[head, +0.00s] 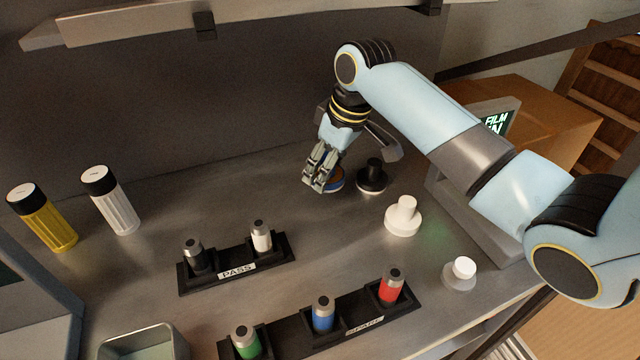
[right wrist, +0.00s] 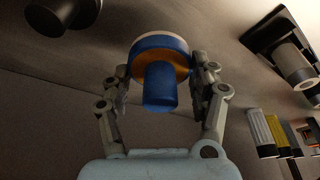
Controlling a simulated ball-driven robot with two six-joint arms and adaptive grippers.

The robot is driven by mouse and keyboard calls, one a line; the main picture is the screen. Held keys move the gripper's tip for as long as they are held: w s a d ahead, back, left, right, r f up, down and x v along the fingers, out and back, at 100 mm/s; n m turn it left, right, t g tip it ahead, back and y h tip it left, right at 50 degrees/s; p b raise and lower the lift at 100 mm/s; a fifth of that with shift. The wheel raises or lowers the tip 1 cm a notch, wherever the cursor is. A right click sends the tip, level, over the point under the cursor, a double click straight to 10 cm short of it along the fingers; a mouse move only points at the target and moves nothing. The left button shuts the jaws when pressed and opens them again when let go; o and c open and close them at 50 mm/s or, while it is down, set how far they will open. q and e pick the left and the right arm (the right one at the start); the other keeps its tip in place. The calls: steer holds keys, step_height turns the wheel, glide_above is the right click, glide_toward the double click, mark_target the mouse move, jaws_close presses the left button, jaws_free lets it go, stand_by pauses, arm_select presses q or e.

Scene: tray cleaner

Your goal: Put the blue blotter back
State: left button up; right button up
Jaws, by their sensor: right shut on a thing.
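The blue blotter (head: 336,181) is at the back of the steel counter, mostly hidden by my right gripper (head: 320,186) in the head view. In the right wrist view the blue blotter (right wrist: 160,85) has a round blue base with a pale rim, an orange-brown face and a blue knob. The fingers of my right gripper (right wrist: 165,90) stand on both sides of it and are shut on it. I cannot tell whether its base touches the counter. My left gripper is not in view.
A black blotter (head: 372,178) stands close to the right, a white one (head: 403,217) nearer the front. A clear-based one (head: 461,273) is at the front right. The PASS rack (head: 237,270) and SPARE rack (head: 364,325) hold small bottles. Yellow (head: 45,220) and white (head: 112,203) shakers stand left.

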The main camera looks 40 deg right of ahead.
mark_target(320, 198)
steer(key=shift+w+a+f, duration=0.35)
steer(key=shift+w, duration=0.05)
steer(key=shift+w+a+f, duration=0.1)
steer(key=shift+w+f, duration=0.05)
step_height(320, 198, down, 4)
steer(key=shift+r, duration=0.25)
steer(key=shift+f, duration=0.25)
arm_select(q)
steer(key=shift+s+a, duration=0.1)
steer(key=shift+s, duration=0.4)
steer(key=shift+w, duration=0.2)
arm_select(e)
steer(key=shift+f, duration=0.15)
steer(key=o, duration=1.3)
steer(key=shift+c, duration=0.2)
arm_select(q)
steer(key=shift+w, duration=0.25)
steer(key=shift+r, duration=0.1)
